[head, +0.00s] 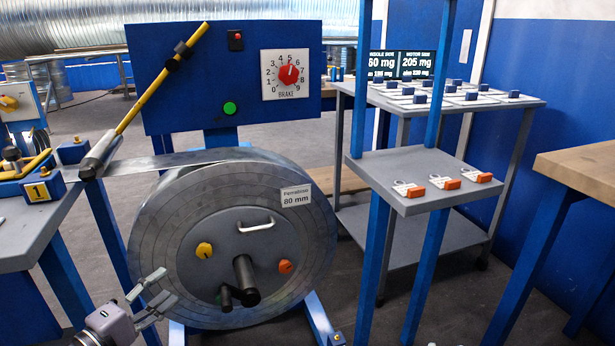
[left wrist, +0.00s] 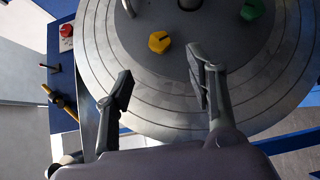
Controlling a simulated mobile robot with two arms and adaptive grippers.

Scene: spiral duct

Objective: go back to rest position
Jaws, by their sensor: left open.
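My left gripper (head: 158,292) is at the lower left in the head view, in front of the lower left rim of the big grey coil wheel (head: 165,215). Its two fingers are spread apart with nothing between them. In the left wrist view the open fingers (left wrist: 161,80) point at the wheel's face (left wrist: 225,75). A yellow knob (left wrist: 160,42) lies beyond the fingertips and a green knob (left wrist: 252,9) is farther right; neither is held. I cannot tell whether a finger touches the wheel. My right gripper is not in view.
A blue panel (head: 190,95) with a brake dial (head: 291,74) stands behind the wheel. A yellow lever (head: 160,90) slants at upper left. A grey stand (head: 415,165) with orange-tipped tags and a wooden bench (head: 590,170) are right. Floor shows between wheel and stand.

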